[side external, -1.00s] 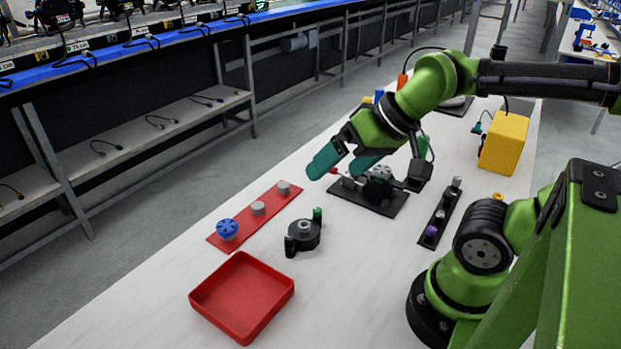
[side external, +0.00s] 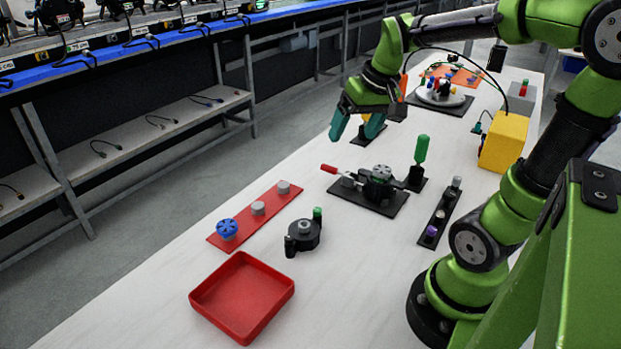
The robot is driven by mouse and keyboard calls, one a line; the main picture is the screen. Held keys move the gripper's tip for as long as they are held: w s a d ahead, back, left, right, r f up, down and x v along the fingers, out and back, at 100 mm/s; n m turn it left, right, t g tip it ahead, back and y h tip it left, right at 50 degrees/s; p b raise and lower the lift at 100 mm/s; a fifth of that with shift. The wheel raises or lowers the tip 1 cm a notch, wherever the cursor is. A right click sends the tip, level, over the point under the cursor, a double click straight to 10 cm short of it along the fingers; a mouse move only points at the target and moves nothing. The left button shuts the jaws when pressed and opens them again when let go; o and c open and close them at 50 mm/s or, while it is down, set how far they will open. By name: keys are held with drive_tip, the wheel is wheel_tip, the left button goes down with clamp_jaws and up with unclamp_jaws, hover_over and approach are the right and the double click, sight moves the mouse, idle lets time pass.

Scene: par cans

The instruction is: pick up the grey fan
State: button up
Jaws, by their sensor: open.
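A grey, finned round part that looks like the grey fan (side external: 382,171) sits on top of the black fixture (side external: 385,203) in the middle of the table. Its details are small in this view. My gripper (side external: 357,124) is open, with teal fingers spread and pointing down. It is in the air, up and to the left of the grey fan in the picture, apart from it.
A red-handled lever (side external: 329,168) and a green-handled tool (side external: 422,150) flank the fixture. A red strip (side external: 243,220) holds a blue fan (side external: 227,228) and grey pegs. A red tray (side external: 243,297) stands in front; a yellow box (side external: 503,142) is right.

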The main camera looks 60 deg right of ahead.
drive_tip(key=d+n+g, duration=0.2)
drive_tip(key=d, duration=0.9)
drive_tip(key=n+g, duration=0.2)
drive_tip(key=n, duration=0.2)
hover_over(382, 169)
wheel_tip(382, 169, down, 11)
drive_tip(key=shift+w+d+r, duration=0.1)
drive_tip(key=shift+r, duration=0.1)
drive_tip(key=shift+a+f, duration=0.2)
drive_tip(key=shift+f, duration=2.4)
drive_tip(key=c, duration=1.1)
